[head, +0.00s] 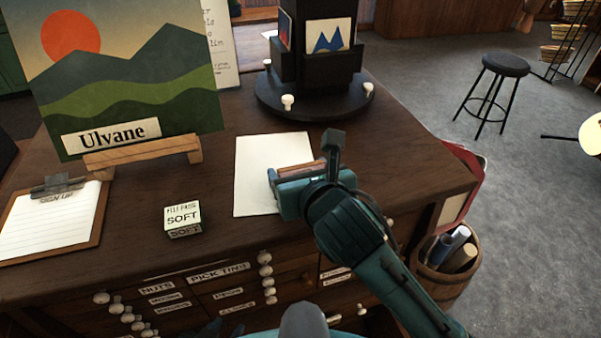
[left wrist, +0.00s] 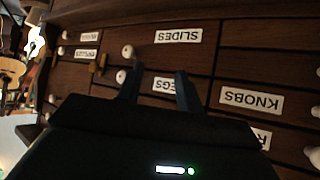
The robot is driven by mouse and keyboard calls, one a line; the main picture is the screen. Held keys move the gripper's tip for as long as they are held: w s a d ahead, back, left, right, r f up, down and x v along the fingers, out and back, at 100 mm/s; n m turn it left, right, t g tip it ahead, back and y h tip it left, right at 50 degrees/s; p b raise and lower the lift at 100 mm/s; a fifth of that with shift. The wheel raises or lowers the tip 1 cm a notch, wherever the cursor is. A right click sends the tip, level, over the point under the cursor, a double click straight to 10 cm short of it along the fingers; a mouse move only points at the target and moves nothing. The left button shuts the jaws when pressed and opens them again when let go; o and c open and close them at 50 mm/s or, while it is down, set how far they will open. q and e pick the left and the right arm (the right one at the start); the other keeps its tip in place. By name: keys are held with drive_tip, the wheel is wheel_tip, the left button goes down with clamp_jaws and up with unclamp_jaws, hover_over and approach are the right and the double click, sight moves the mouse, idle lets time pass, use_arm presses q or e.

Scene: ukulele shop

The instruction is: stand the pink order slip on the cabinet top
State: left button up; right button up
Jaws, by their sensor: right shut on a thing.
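My right gripper (head: 296,174) is shut over the right part of the cabinet top (head: 225,150), beside and partly in front of a white sheet. A narrow brownish-pink strip (head: 302,167) shows at its jaws. It looks like the pink order slip seen nearly edge-on, and most of it is hidden. I cannot tell whether it touches the top. My left gripper (left wrist: 158,88) is open and empty in the left wrist view, facing the labelled drawer fronts.
The white sheet (head: 258,165) lies flat. A SOFT block (head: 183,217), a clipboard (head: 55,215), an Ulvane picture (head: 130,85) on a wooden stand and a black rotating display (head: 315,85) occupy the top. A barrel (head: 447,268) of rolls stands right of the cabinet.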

drive_tip(key=shift+f, duration=0.35)
drive_tip(key=shift+f, duration=0.1)
drive_tip(key=o, duration=1)
drive_tip(key=shift+c, duration=0.2)
